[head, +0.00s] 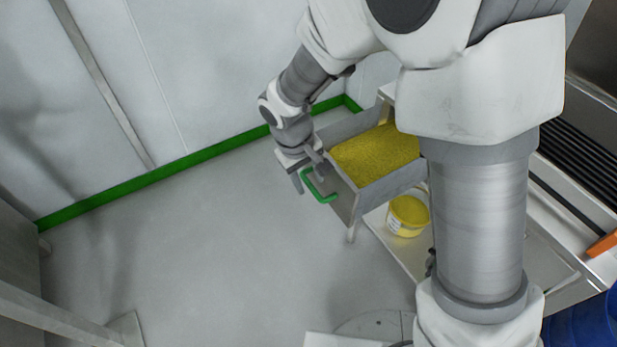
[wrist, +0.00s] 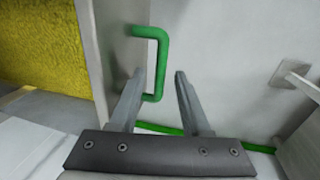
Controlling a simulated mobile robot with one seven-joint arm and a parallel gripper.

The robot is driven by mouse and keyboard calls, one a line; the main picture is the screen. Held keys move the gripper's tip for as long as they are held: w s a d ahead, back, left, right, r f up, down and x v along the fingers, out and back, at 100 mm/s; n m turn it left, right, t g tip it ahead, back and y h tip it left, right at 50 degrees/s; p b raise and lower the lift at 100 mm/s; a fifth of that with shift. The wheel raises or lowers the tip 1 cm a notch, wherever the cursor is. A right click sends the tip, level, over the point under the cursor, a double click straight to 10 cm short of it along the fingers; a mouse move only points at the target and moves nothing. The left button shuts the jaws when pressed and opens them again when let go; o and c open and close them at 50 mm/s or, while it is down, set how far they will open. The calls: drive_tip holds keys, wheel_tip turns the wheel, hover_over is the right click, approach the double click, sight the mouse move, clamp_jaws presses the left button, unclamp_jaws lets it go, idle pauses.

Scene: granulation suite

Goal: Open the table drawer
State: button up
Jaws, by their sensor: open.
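The table drawer (head: 345,199) is pulled out from the table and shows yellow granular material (head: 376,152) inside. Its green handle (head: 319,186) is on the front panel. My gripper (head: 308,180) is at the handle. In the wrist view the drawer front (wrist: 118,50) stands at the left, and the green handle (wrist: 162,62) extends from it. The lower end of the handle is beside the left finger, and the fingers of my gripper (wrist: 162,85) are apart. Whether a finger touches the handle is not clear. My arm hides part of the table.
A yellow bucket (head: 408,215) stands on the lower shelf (head: 385,240) below the drawer. The floor (head: 230,250) left of the drawer is clear. A wall with a green base strip (head: 150,183) runs behind. A blue container (head: 585,328) is at the lower right.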

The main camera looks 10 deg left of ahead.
wheel_tip(320, 180, up, 17)
drive_tip(key=s+a+p, duration=0.2)
drive_tip(key=p, duration=0.3)
drive_tip(key=shift+a, duration=0.3)
drive_tip(key=shift+d+r, duration=0.1)
drive_tip(key=s+d+r+m+t+y, duration=0.1)
drive_tip(key=d+r+m, duration=0.1)
drive_tip(key=d+r, duration=0.35)
drive_tip(key=s+d+r+m+t, duration=0.1)
drive_tip(key=s+d+r+m, duration=0.1)
drive_tip(key=d, duration=0.6)
drive_tip(key=s+d+r+m+t, duration=0.2)
drive_tip(key=s+d+r+m, duration=0.15)
drive_tip(key=s+d, duration=0.6)
wheel_tip(320, 180, up, 13)
drive_tip(key=p, duration=1.4)
drive_tip(key=shift+w+d+y, duration=0.25)
drive_tip(key=shift+y, duration=0.05)
